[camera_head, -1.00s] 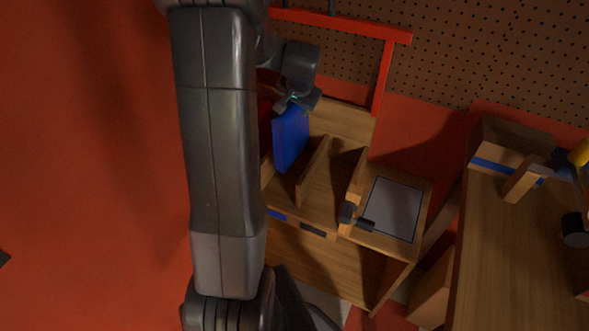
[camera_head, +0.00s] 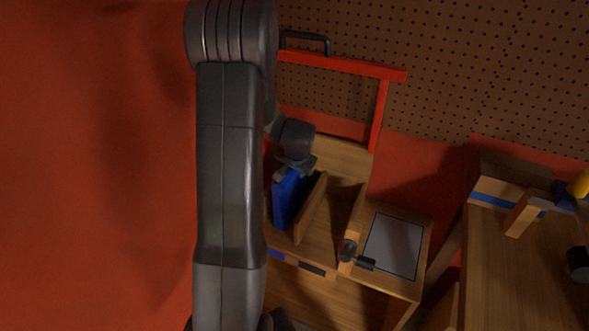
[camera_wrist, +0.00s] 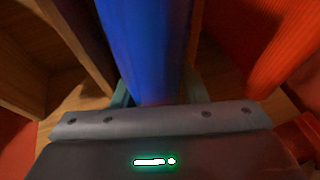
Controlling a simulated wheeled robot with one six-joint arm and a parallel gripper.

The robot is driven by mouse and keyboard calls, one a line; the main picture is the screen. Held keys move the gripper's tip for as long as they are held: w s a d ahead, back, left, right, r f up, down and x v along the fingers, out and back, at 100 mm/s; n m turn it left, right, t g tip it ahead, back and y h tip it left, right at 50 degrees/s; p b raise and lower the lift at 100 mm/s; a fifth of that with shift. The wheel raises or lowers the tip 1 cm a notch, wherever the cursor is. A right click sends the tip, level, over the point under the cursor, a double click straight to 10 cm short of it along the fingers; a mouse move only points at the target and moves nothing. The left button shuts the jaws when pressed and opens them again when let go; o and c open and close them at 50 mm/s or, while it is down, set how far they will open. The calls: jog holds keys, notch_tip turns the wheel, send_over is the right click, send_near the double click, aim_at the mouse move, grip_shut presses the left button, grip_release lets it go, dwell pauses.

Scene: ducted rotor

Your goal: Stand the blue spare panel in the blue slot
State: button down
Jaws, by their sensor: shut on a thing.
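The blue panel (camera_head: 288,197) stands roughly upright among the wooden dividers of the rack, under my gripper (camera_head: 294,168). My gripper is shut on its top edge. The wrist view shows the panel (camera_wrist: 147,50) running away between the fingers. A blue mark (camera_head: 276,254) on the rack's front edge labels the slot at the left, in line with the panel. The panel's lower edge is partly hidden, so I cannot tell whether it touches the slot floor. My arm hides the rack's left side.
A wooden divider (camera_head: 310,208) stands close to the panel's right. A black mark (camera_head: 312,269) labels the neighbouring bay. A red frame (camera_head: 340,65) rises behind the rack. A grey-topped stand (camera_head: 393,246) and a wooden bench (camera_head: 520,270) lie to the right.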

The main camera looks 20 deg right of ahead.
jog(key=c, duration=0.9)
grip_release()
jog(key=shift+f, duration=0.1)
jog(key=shift+o, duration=0.2)
jog(key=shift+r, duration=0.3)
jog(key=p+v, duration=0.1)
jog(key=v, duration=1)
jog(key=shift+s+r, duration=0.2)
jog(key=shift+r, duration=0.1)
jog(key=shift+a, duration=0.1)
